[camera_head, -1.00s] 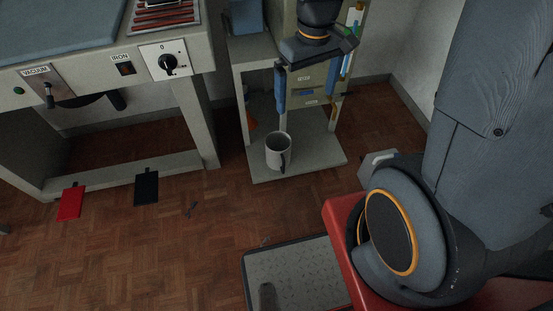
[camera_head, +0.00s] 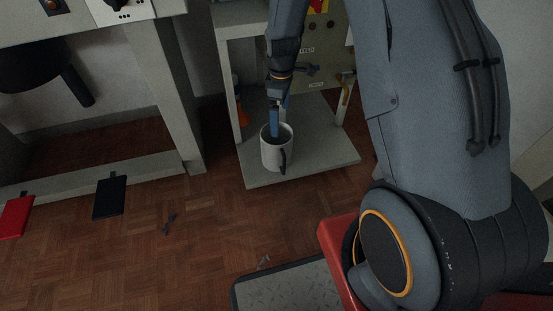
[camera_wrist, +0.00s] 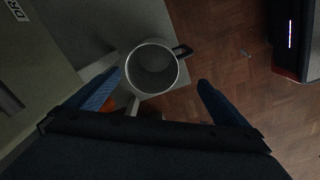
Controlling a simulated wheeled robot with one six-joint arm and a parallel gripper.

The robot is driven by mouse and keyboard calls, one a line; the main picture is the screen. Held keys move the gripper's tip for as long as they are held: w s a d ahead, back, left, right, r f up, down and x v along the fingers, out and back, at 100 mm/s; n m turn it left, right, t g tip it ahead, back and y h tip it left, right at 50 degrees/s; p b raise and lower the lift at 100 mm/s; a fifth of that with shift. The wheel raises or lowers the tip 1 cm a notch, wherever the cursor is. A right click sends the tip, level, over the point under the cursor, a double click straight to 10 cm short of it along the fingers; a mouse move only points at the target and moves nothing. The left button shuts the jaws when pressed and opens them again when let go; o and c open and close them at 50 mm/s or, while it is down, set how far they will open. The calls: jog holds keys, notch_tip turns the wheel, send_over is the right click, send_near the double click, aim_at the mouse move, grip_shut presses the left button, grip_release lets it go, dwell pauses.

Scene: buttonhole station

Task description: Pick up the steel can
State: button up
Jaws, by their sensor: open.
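The steel can (camera_head: 271,157) is a pale, open-topped can with a dark handle on its right side. It stands upright on the low shelf of the grey stand. In the wrist view the can (camera_wrist: 133,82) shows from above, its inside empty, with the handle at upper right. My gripper (camera_head: 275,127) is over the can in the head view, its blue finger overlapping the rim. In the wrist view my gripper (camera_wrist: 152,88) is open, with blue fingers wide apart on either side of the can. I cannot tell whether a finger touches it.
A red pedal (camera_head: 15,216) and a black pedal (camera_head: 110,197) lie on the wooden floor at left. A grey mat (camera_head: 290,287) lies in front. A small orange item (camera_head: 236,82) is behind the stand's leg.

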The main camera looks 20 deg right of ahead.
notch_tip(320, 180, down, 17)
jog(key=w+n+b, duration=0.1)
jog(key=w+b, duration=0.1)
jog(key=b, duration=0.6)
jog(key=shift+c, duration=0.3)
